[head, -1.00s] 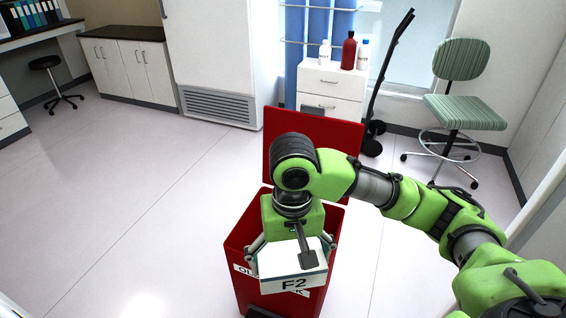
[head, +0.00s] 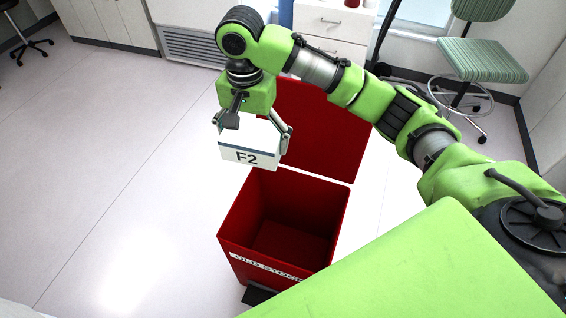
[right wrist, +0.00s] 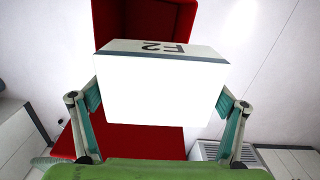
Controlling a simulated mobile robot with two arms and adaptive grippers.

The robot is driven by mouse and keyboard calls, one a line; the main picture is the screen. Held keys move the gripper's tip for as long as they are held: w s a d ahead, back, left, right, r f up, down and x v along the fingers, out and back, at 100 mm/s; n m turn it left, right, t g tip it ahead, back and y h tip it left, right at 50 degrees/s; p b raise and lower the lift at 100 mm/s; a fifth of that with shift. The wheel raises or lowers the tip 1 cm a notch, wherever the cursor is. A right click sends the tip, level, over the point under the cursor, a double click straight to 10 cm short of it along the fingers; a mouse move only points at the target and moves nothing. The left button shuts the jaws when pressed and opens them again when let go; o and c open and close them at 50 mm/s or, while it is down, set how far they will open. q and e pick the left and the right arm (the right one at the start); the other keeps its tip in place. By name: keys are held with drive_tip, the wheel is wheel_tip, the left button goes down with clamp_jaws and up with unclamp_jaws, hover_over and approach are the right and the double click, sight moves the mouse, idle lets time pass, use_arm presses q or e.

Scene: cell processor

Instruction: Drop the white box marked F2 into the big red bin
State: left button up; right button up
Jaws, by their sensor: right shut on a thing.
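The white box marked F2 (head: 248,150) is held in my right gripper (head: 252,135), whose fingers close on its two sides. The box also fills the middle of the right wrist view (right wrist: 160,90), between the teal finger pads. The big red bin (head: 228,240), labelled OLD STOCK, stands on the floor with its lid (head: 325,130) raised at the back. Its visible inside looks empty. In the head view the box appears above and beyond the bin's back left corner, not over the middle of the opening. My left gripper is not in view.
A green striped chair (head: 480,62) stands at the back right. A white drawer cabinet (head: 335,25) is behind the raised lid. The floor (head: 110,170) left of the bin is clear.

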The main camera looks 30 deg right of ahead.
sight(246, 117)
drive_tip(key=w+m, duration=0.1)
drive_tip(key=w+r+m+p, duration=0.1)
drive_tip(key=w, duration=0.3)
drive_tip(key=shift+d+r+m, duration=0.4)
drive_tip(key=w+d+f+m+p, duration=0.3)
drive_tip(key=w+d+m+p, duration=0.2)
drive_tip(key=w+d+m, duration=0.25)
drive_tip(key=s+f+m+b, duration=0.2)
drive_tip(key=s+f+m, duration=0.2)
drive_tip(key=f, duration=1)
drive_tip(key=s+d+f+m+b, duration=0.1)
drive_tip(key=s+f+m+b, duration=0.2)
drive_tip(key=f, duration=1.1)
drive_tip(key=shift+s+f+m, duration=0.25)
drive_tip(key=shift+s+m, duration=0.5)
drive_tip(key=shift+s, duration=0.5)
